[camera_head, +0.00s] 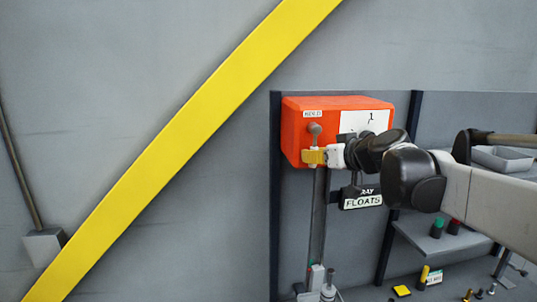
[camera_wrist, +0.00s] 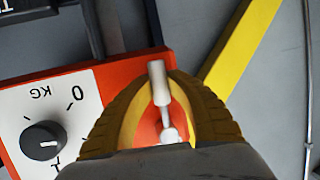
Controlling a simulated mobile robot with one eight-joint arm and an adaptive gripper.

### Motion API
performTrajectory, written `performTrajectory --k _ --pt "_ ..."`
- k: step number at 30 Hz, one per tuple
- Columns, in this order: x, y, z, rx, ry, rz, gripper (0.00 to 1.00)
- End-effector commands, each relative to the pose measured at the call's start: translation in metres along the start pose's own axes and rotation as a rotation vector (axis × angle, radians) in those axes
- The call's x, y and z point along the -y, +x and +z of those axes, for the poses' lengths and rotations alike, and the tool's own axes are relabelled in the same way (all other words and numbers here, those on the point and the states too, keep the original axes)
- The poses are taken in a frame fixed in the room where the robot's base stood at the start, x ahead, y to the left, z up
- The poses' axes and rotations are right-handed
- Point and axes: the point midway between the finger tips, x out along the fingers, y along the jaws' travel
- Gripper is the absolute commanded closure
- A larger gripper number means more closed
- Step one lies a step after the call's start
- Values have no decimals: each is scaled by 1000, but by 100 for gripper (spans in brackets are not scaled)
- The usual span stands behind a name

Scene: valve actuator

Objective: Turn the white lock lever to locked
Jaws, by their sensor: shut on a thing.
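The white lock lever (camera_wrist: 159,84) shows in the wrist view as a pale rod between my gripper's two yellow fingers (camera_wrist: 172,82). Its rounded pivot end (camera_wrist: 170,134) lies closer to the palm. The lever is on the front of an orange box (camera_head: 297,118). I cannot read a locked or unlocked mark.
The box has a white panel with a black dial (camera_wrist: 43,144). A sign reading FLOATS (camera_head: 363,202) hangs below the box, near my wrist. A post (camera_head: 318,215) runs down under it.

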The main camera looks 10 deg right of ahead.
Motion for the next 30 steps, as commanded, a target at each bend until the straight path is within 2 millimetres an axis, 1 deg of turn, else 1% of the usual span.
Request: performTrajectory --k 2,3,4,13,17,20,27,30 --pt "0 0 0 0 1 0 100" --pt "0 0 0 0 1 0 78" --pt "0 0 0 0 1 0 72" --pt "0 -1 0 -1 2 0 72" --pt "0 -12 0 -1 2 1 72" --pt "-1 -31 0 0 3 3 72" --pt "-1 -85 0 -1 4 3 72" --pt "-1 -102 1 0 3 3 72"
